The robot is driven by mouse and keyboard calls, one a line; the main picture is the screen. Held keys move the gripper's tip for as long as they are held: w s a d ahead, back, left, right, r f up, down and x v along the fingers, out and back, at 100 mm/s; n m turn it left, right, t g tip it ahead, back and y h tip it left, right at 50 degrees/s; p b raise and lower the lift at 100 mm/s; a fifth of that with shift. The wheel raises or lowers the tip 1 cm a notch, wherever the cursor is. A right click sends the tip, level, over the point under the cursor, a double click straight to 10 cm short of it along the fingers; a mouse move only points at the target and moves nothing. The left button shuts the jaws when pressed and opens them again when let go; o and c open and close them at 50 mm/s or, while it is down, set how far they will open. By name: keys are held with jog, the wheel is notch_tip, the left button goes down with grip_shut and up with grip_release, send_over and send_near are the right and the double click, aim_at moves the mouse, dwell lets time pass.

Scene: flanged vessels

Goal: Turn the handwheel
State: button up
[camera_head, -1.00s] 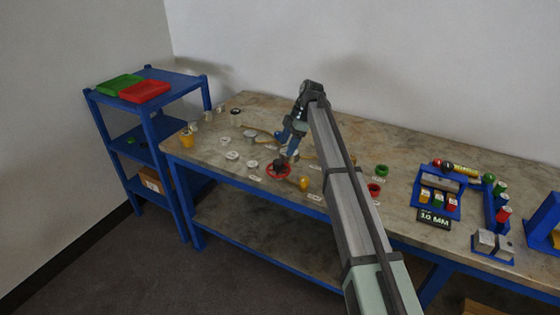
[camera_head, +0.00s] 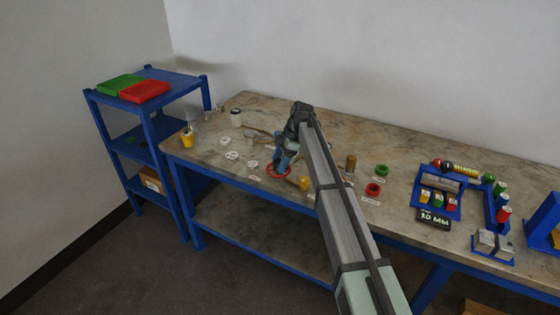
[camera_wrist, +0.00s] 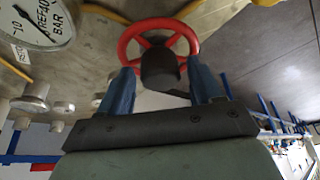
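The red handwheel (camera_head: 278,171) lies near the front edge of the bench in the head view. In the wrist view the handwheel (camera_wrist: 158,24) shows as a red rim with spokes and a dark round hub. My gripper (camera_head: 283,163) is right over it. In the wrist view the blue fingers of my gripper (camera_wrist: 162,74) are apart, one on each side of the hub, with a gap at each side. The fingertips reach close to the lower part of the rim; I cannot tell whether they touch it. Part of the wheel's near side is hidden by the hub and fingers.
A round gauge (camera_wrist: 38,22) and several pale bolt-like parts (camera_wrist: 36,92) are left of the fingers. A yellow part (camera_head: 304,184) stands just right of the wheel, with a red ring (camera_head: 373,189) and a green ring (camera_head: 382,170) farther right. A blue shelf (camera_head: 150,130) stands left.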

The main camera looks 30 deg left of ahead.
jog(key=c, duration=0.9)
jog(key=shift+m, duration=0.3)
jog(key=m+t, duration=0.1)
jog(key=m, duration=0.1)
jog(key=m+y, duration=0.1)
jog(key=m, duration=0.1)
jog(key=shift+s+d+t, duration=0.15)
jog(key=shift+s+t, duration=0.05)
jog(key=shift+t, duration=0.2)
jog(key=m, duration=0.2)
jog(key=m+t, duration=0.1)
jog(key=m, duration=0.2)
jog(key=shift+s+t, duration=0.1)
jog(key=shift+t, duration=0.2)
jog(key=m+t, duration=0.1)
jog(key=m, duration=0.2)
jog(key=m+t, duration=0.1)
jog(key=m, duration=0.3)
jog(key=shift+s+t+h, duration=0.15)
jog(key=shift+t+h, duration=0.15)
jog(key=shift+h, duration=0.1)
jog(key=m, duration=0.3)
jog(key=m+t+h, duration=0.1)
jog(key=shift+a, duration=0.25)
jog(key=shift+m+h, duration=0.6)
jog(key=shift+m, duration=0.9)
